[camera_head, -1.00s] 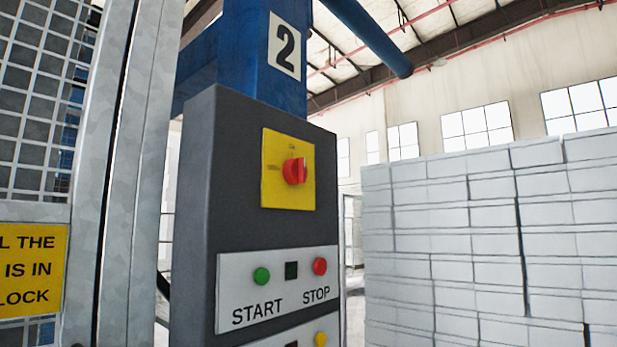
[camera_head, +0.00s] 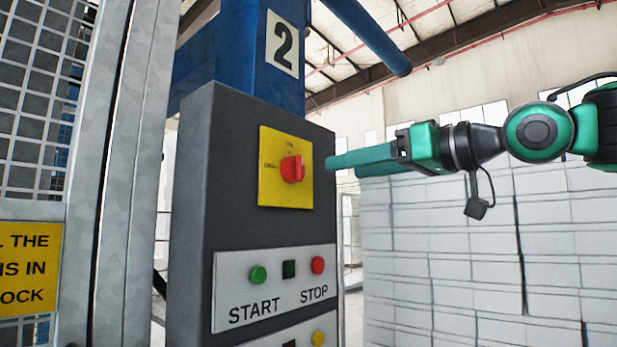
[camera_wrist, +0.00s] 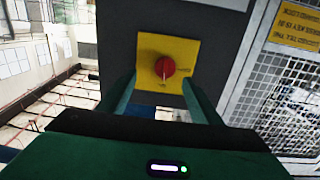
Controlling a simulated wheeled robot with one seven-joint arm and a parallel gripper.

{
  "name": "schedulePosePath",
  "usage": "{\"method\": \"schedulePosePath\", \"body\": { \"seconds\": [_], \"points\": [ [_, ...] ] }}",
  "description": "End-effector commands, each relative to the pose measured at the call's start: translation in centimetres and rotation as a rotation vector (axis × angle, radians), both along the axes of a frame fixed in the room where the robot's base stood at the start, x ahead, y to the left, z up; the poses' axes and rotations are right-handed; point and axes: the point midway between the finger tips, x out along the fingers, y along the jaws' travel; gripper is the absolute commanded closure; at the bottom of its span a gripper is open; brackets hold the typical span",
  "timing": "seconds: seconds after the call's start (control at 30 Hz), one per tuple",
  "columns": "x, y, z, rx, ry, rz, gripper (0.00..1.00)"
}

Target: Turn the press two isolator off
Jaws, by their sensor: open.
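The press two isolator is a red rotary knob (camera_head: 292,168) on a yellow plate (camera_head: 270,190), on the front of a dark grey control box (camera_head: 220,200) below a "2" sign (camera_head: 283,44). In the wrist view the knob (camera_wrist: 165,68) shows upside down, its pale pointer mark toward the lettering at the plate's lower edge. My gripper (camera_head: 332,163) is at the box's right in the head view, fingers pointing at the knob. In the wrist view its two green fingers (camera_wrist: 158,84) are apart, one on each side of the knob's line. They look short of the knob, and nothing is between them.
Below the isolator a panel has a green START button (camera_head: 258,275) and a red STOP button (camera_head: 317,265). A mesh guard (camera_head: 35,110) with a yellow sign (camera_head: 28,268) stands at left. Stacked white blocks (camera_head: 450,265) fill the right background.

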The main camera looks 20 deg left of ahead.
Motion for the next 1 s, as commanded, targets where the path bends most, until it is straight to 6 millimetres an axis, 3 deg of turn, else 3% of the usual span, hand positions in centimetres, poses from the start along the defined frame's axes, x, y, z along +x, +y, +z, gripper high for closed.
{"method": "schedulePosePath", "body": {
  "seconds": [0.17,0.7,1.0],
  "points": [
    [-0.6,1.5,0.8,0.014,-0.014,0.033,0.41],
    [2.7,9.3,0.8,0.012,-0.013,0.029,0.41],
    [3.3,10.6,0.8,0.013,-0.013,0.026,0.41]
  ]
}}
